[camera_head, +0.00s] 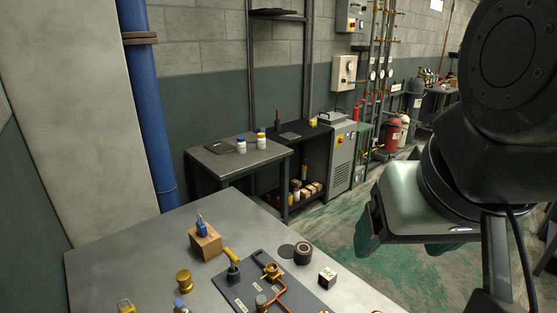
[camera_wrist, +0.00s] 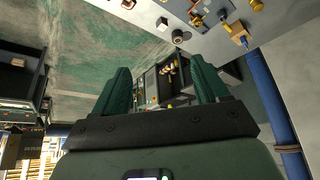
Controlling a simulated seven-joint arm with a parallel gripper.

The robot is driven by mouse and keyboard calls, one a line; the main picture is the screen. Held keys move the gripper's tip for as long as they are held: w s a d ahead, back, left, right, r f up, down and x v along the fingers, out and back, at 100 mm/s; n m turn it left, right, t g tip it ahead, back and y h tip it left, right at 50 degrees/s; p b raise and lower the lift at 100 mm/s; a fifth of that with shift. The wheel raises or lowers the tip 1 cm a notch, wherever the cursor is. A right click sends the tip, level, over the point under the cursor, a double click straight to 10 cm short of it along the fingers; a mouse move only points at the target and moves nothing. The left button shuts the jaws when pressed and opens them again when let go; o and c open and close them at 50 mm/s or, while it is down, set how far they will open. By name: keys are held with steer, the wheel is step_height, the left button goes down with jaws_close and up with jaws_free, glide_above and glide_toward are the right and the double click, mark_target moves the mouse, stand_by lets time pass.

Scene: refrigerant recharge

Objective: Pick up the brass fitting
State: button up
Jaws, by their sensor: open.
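A brass fitting (camera_head: 184,281), short and round with a wider top, stands upright on the grey table, left of the dark plate. It seems to be the brass piece (camera_wrist: 257,5) at the top edge of the wrist view. Another brass piece (camera_head: 126,306) is cut off at the bottom left of the head view. A brass valve part (camera_head: 271,270) sits on the dark plate. My gripper (camera_wrist: 161,78) is open and empty. In the head view it is at the right, beyond the table's right edge, well apart from the fitting.
On the table (camera_head: 110,257) are a wooden block (camera_head: 205,243) with a blue-handled item, the dark plate (camera_head: 240,292) with a yellow-tipped lever and copper pipe, a dark roll (camera_head: 303,253) and a marked cube (camera_head: 327,277). A blue pipe (camera_head: 150,110) rises behind. The table's left part is clear.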

steer(key=w+a+f+m+g+y, duration=0.1)
steer(key=w+a+f+g+y, duration=0.15)
steer(key=a, duration=0.55)
steer(key=w+a+f+m+g+y, duration=0.1)
steer(key=w+a+f+g+y, duration=0.2)
steer(key=a, duration=0.5)
steer(key=w+a+f+m+g+y, duration=0.1)
steer(key=w+a+f+g+y, duration=0.1)
steer(key=w+a+y, duration=0.45)
steer(key=m+t+y, duration=0.4)
steer(key=m+t, duration=0.7)
steer(key=m, duration=1)
glide_above(179, 272)
steer(key=v, duration=0.3)
step_height(179, 272, down, 26)
steer(key=shift+s+a+f, duration=0.1)
steer(key=shift+m+h, duration=0.3)
step_height(179, 272, down, 8)
steer(key=shift+r, duration=0.1)
steer(key=shift+x, duration=1.05)
steer(key=shift+w+a, duration=0.3)
steer(key=c, duration=1.2)
